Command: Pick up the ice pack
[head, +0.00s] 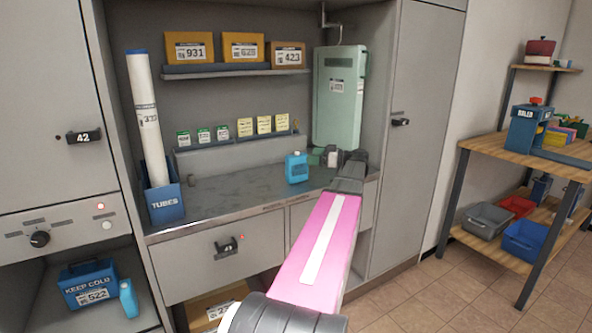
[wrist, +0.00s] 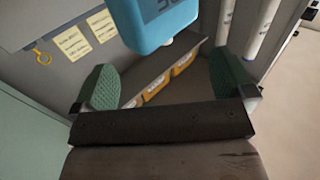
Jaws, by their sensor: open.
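A small blue pack with a pale cap (head: 297,168), which looks like the ice pack, stands upright on the grey counter. A blue body with dark marks, apparently the same pack, fills the top middle of the wrist view (wrist: 156,20). My gripper (head: 333,156) is just to its right in the head view. In the wrist view my gripper (wrist: 165,82) is open, with two green pads apart and nothing between them; the blue body lies beyond the pads. Another slim blue pack (head: 128,298) stands in the lower left compartment beside the KEEP COLD box (head: 90,284).
The blue TUBES holder (head: 165,204) with a tall white tube (head: 146,120) stands at the counter's left. A pale green tank (head: 339,95) hangs behind my gripper. A low ledge with several small cards (head: 232,141) runs behind the pack. The counter's middle is clear.

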